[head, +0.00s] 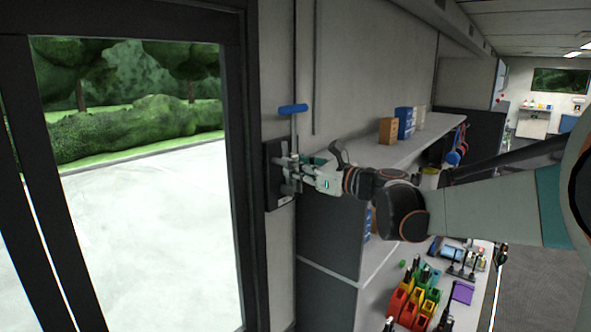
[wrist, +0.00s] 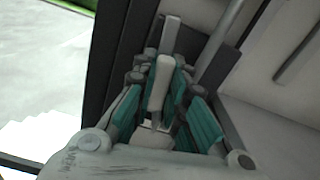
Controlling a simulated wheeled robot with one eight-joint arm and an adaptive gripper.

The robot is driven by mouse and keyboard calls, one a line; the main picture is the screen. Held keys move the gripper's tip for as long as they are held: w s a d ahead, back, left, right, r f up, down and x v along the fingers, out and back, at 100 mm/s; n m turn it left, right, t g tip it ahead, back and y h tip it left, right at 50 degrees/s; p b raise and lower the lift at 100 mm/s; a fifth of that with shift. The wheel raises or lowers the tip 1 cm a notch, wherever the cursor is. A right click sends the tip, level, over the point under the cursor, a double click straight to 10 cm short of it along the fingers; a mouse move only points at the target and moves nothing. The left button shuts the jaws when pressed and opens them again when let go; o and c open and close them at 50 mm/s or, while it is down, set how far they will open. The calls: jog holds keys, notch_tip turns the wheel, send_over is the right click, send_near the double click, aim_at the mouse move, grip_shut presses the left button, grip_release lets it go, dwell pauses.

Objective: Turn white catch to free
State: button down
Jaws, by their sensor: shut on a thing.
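The white catch (wrist: 158,82) shows in the wrist view as a pale upright lever with a rounded end. It lies between the teal finger pads of my gripper (wrist: 164,88), which is shut on it. In the head view my gripper (head: 290,170) is at a dark lock plate (head: 272,188) on the wall beside the door frame. The catch is mostly hidden by the fingers there, so its exact angle cannot be told. A grey piece (wrist: 172,34) stands just beyond the catch in the wrist view.
A vertical rod with a blue handle (head: 293,109) rises just above the plate. The dark-framed glass door (head: 140,210) is to the left.

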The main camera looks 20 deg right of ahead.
jog(key=shift+f+m, duration=0.1)
jog(key=shift+m, duration=0.6)
jog(key=c, duration=1.6)
grip_release()
jog(key=v, duration=0.7)
jog(key=shift+s, duration=0.2)
jog(key=shift+d, duration=0.15)
